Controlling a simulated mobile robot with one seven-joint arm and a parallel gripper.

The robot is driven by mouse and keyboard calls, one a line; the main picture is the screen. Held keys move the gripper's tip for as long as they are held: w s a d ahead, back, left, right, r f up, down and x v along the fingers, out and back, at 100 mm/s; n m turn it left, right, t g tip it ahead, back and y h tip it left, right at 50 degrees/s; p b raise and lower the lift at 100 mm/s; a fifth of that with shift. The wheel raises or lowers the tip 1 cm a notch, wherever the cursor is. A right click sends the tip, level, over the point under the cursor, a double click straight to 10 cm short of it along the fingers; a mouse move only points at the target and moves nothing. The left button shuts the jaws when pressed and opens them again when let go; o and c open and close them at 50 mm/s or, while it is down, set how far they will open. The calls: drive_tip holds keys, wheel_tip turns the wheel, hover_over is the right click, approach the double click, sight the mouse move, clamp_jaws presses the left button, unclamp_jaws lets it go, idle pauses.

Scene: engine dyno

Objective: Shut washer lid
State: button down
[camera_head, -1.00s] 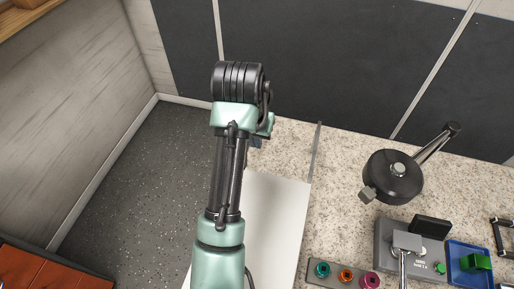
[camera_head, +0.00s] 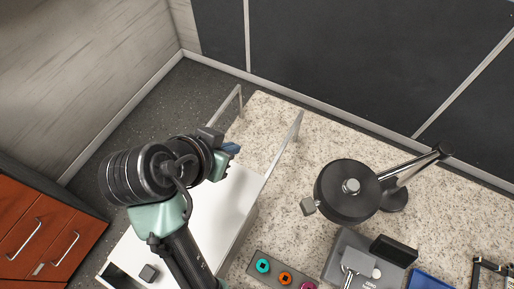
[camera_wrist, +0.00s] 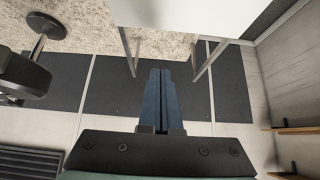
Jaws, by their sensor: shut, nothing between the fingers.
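The washer shows as a large white body (camera_head: 235,200) beside the stone counter, partly covered by my arm in the head view. A dark gap (camera_head: 120,274) shows at its near left end, with a small grey block close by. Two metal struts, one at its far right (camera_head: 297,130), stand at its far end. Which white surface is the lid, and how far it is open, I cannot tell. My gripper (camera_head: 231,148) is shut and empty, with bluish fingers above the far part of the white body. In the wrist view the fingers (camera_wrist: 161,75) point toward the gap between the struts.
A round black device (camera_head: 345,190) on a jointed arm stands on the counter (camera_head: 290,190) at right. Coloured rings (camera_head: 285,278) sit in a holder at the front. An orange drawer cabinet (camera_head: 40,235) is at left. Dark wall panels close off the back.

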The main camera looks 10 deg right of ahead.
sight(223, 184)
drive_tip(key=shift+w+f, duration=0.15)
drive_tip(key=shift+f, duration=0.15)
drive_tip(key=shift+w+d+f+p, duration=0.1)
drive_tip(key=shift+w+f+p, duration=0.15)
drive_tip(key=shift+f+p, duration=0.7)
drive_tip(key=shift+w+d+f+p, duration=0.2)
drive_tip(key=shift+f+p, duration=0.3)
drive_tip(key=shift+f, duration=0.9)
drive_tip(key=shift+w+d+f+p, duration=0.1)
drive_tip(key=shift+w+f+p, duration=0.15)
drive_tip(key=shift+f+p, duration=0.7)
drive_tip(key=shift+f, duration=0.25)
drive_tip(key=s+a, duration=0.2)
drive_tip(key=s, duration=0.1)
drive_tip(key=s+a, duration=0.1)
drive_tip(key=shift+s+a+r, duration=0.1)
drive_tip(key=shift+s+a, duration=0.15)
drive_tip(key=shift+s, duration=0.15)
drive_tip(key=shift+w+d+f, duration=0.1)
drive_tip(key=shift+d+f, duration=0.05)
drive_tip(key=shift+f, duration=0.1)
